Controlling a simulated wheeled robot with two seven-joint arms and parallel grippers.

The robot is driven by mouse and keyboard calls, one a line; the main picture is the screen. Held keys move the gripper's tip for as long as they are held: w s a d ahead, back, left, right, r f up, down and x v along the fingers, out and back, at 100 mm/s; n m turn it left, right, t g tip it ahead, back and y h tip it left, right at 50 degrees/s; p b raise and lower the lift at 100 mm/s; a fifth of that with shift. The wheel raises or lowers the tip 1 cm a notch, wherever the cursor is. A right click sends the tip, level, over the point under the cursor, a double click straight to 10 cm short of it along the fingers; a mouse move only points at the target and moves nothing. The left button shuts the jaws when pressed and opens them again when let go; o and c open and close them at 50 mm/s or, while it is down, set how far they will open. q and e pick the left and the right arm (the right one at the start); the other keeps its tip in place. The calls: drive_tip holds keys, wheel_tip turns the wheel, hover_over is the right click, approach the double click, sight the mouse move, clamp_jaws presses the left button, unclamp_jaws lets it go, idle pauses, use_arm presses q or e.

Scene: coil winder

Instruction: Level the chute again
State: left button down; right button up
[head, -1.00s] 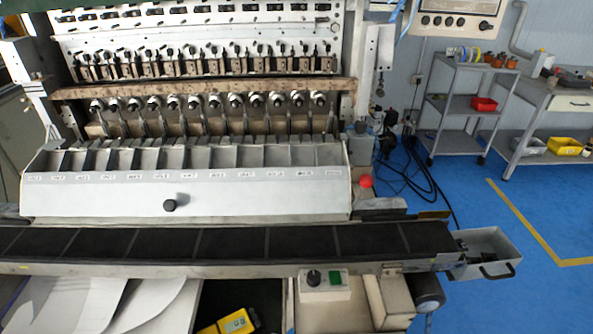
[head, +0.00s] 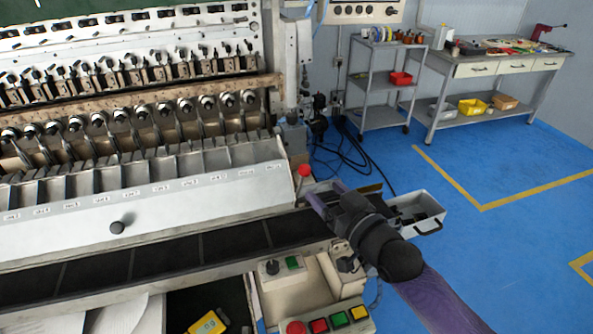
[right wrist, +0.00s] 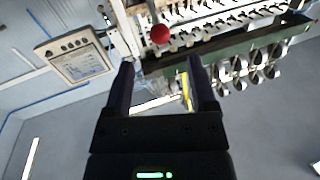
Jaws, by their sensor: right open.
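The long grey chute (head: 160,205) has a row of labelled compartments and a black knob (head: 118,227) on its front face. I cannot tell for sure whether it is level. A red ball knob (head: 304,170) stands at its right end; it also shows in the right wrist view (right wrist: 159,33), beyond my fingers. My right gripper (head: 327,196) is beside the chute's right end, apart from the red knob. It is open and empty in the right wrist view (right wrist: 159,75). My left gripper is out of view.
A dark belt (head: 175,255) runs along the front of the chute. A grey drawer-like bin (head: 418,218) sits past its right end, partly behind my right arm. A control box with coloured buttons (head: 330,322) is below. Blue floor is clear at right.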

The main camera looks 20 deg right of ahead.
sight(309, 174)
drive_tip(key=b+x, duration=0.2)
drive_tip(key=x, duration=0.7)
drive_tip(key=shift+w+r, duration=0.1)
drive_tip(key=shift+r, duration=0.05)
drive_tip(key=shift+w+a+b, duration=0.1)
drive_tip(key=shift+w+b, duration=0.2)
drive_tip(key=shift+w, duration=0.05)
drive_tip(key=c, duration=0.9)
clamp_jaws()
